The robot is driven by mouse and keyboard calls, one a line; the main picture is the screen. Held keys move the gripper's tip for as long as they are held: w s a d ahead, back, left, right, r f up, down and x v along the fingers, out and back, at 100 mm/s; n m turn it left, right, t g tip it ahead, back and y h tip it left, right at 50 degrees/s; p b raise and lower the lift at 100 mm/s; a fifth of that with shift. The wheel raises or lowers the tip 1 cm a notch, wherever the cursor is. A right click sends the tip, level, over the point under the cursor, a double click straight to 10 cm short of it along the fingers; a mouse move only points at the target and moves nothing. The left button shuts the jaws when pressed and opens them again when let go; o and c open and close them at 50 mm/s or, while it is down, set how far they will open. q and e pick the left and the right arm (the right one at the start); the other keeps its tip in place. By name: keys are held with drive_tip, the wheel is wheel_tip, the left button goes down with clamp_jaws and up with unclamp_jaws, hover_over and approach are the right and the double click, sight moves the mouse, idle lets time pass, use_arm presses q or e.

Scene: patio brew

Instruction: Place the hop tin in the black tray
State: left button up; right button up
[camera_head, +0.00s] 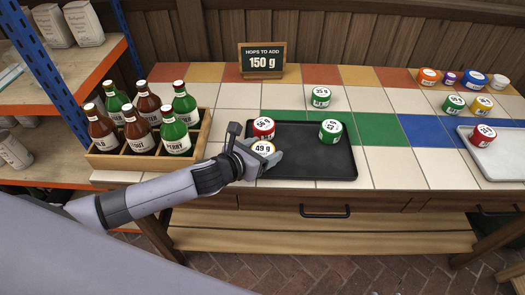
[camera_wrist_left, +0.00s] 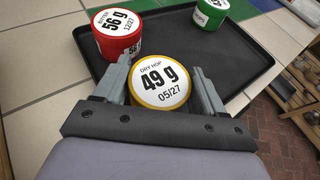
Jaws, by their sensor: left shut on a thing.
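My left gripper (camera_head: 257,157) is shut on a yellow-rimmed tin (camera_head: 263,148) whose white lid reads 49 g. In the left wrist view the tin (camera_wrist_left: 160,82) sits between both fingers, its lid reading DRY HOP 49 g 05/27. It is at the left front part of the black tray (camera_head: 310,167); whether it touches the tray floor I cannot tell. A red 56 g tin (camera_head: 263,127) stands in the tray just behind it. A green tin (camera_head: 330,130) stands in the tray toward the back right. My right gripper is not in view.
A sign (camera_head: 262,60) reads HOPS TO ADD 150 g. A wooden crate (camera_head: 148,160) of bottles stands left. A green 35 g tin (camera_head: 321,97) stands behind the tray. More tins and a light tray (camera_head: 492,155) are at right. The tray's front right is bare.

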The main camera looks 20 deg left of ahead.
use_arm(q)
drive_tip(key=shift+f, duration=0.15)
drive_tip(key=o, duration=1.1)
drive_tip(key=shift+c, duration=0.2)
